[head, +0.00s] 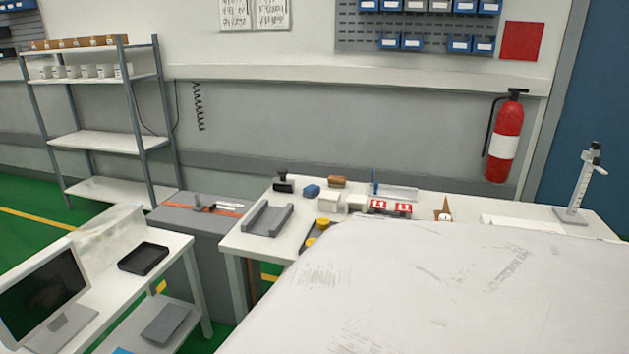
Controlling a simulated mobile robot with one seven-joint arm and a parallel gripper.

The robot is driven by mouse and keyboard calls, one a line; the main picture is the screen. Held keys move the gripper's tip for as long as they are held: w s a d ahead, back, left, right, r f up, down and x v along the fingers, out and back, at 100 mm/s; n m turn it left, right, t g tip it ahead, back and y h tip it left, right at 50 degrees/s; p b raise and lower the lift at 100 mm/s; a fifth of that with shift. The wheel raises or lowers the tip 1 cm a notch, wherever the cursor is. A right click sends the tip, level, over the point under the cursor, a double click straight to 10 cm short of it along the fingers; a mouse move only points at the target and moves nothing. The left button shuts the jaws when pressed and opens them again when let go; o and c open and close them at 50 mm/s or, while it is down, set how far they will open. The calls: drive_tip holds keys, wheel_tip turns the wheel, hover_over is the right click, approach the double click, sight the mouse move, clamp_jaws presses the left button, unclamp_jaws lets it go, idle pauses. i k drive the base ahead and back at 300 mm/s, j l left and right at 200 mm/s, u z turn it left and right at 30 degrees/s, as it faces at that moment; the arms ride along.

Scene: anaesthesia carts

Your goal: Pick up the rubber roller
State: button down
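I cannot pick out the rubber roller with certainty. A small black item with a knob-like top (284,183) stands at the back left of the white workbench (241,240); it is too small to tell whether it is the roller. Next to it on the right are a blue block (312,191) and a brown block (337,182). My gripper is not in view. A large pale scuffed surface, possibly part of my own body, fills the lower right and hides much of the bench.
The bench also holds a grey channel-shaped tray (268,219), red-and-white labelled boxes (390,207) and a height gauge (580,185). A side table with a monitor (42,292) and black tray (143,258) stands left. Shelving (95,139) and a fire extinguisher (505,140) are behind.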

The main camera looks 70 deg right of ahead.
sight(283, 183)
drive_tip(key=l+z, duration=0.15)
drive_tip(key=z, duration=1.6)
drive_tip(key=l+u, duration=0.1)
drive_tip(key=u, duration=1.9)
drive_tip(key=z, duration=1.75)
drive_tip(key=i+z, duration=0.2)
drive_tip(key=k+j, duration=0.05)
